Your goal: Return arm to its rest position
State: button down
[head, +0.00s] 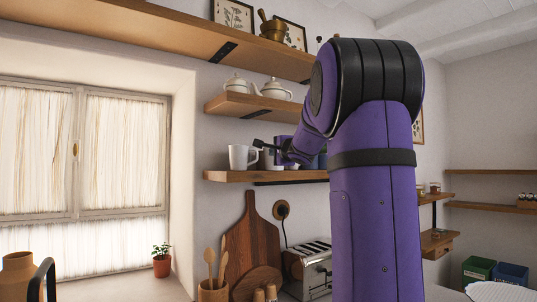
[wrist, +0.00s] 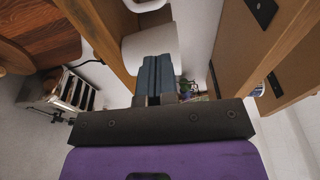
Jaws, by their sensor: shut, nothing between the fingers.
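My purple arm rises on the right of the head view and bends toward the wall shelves. My gripper (head: 262,144) is at the level of the middle shelves, close to a white mug (head: 240,158) on a wooden shelf (head: 235,176). In the wrist view my gripper (wrist: 154,62) is shut, its dark fingers together with nothing between them. A white rounded surface (wrist: 135,52), likely the mug, lies just beyond the fingers there. I cannot tell whether they touch. My arm hides part of the shelf and things behind it.
A shelf with white teapots (head: 275,90) is above, and a higher shelf (head: 190,38) holds a mortar and frames. Below are a toaster (head: 308,268), a cutting board (head: 252,235) and wooden spoons (head: 215,265). A potted plant (head: 162,263) stands by the window. Shelf edges are close around my gripper.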

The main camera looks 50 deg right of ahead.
jog(key=v, duration=0.6)
jog(key=s+a+f+n+g+y, duration=0.1)
jog(key=a+f+n+y, duration=0.25)
jog(key=a, duration=0.55)
jog(key=s+a+f+n+g+y, duration=0.1)
jog(key=a+f+n+y, duration=0.3)
jog(key=a, duration=0.6)
jog(key=s+a+f+n+g+y, duration=0.25)
jog(key=a+n, duration=0.25)
jog(key=a, duration=0.4)
jog(key=s+a+f+n+g+h, duration=0.1)
jog(key=s+a+f+n+g, duration=0.2)
jog(key=s+a+f+n, duration=0.2)
jog(key=s+a+f+n+g+h, duration=0.1)
jog(key=s+a+f+n+g, duration=0.2)
jog(key=s+f, duration=0.8)
jog(key=shift+s+a+n+g+h, duration=0.35)
jog(key=shift+s+a+n, duration=0.6)
jog(key=shift+n, duration=0.2)
